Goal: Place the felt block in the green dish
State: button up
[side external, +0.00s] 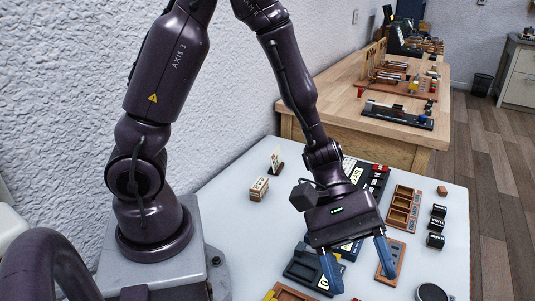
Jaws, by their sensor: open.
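My gripper (360,278) is open, with its two blue-tipped fingers pointing down over the front part of the white table. No object shows between the fingers. I cannot pick out a felt block or a green dish for sure in this view. A small brown block (442,190) lies at the right of the table. A round dark disc or dish (431,292) with a pale rim is cut off by the bottom edge; its colour does not look green. My gripper and wrist hide part of the table's middle.
The white table (230,235) has free room left of my gripper. A compartmented wooden tray (403,209) and several black labelled blocks (436,225) are at right. A small labelled box (259,189) stands at back left. Dark trays (308,270) lie under my gripper. A wooden bench (345,95) is behind.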

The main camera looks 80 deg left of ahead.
jog(key=s+a+r+m+t+y, duration=0.3)
jog(key=a+r+m+y, duration=0.2)
jog(key=a, duration=0.4)
jog(key=s+a+r+m+t+y, duration=0.3)
jog(key=s+a+r+m+y, duration=0.1)
jog(key=a+r+y, duration=0.3)
jog(key=a+r+m, duration=0.1)
jog(key=a+r, duration=0.1)
jog(key=a, duration=0.1)
jog(key=shift+s+a+m+y, duration=0.15)
jog(key=shift+a+m+y, duration=0.15)
jog(key=shift+m, duration=0.1)
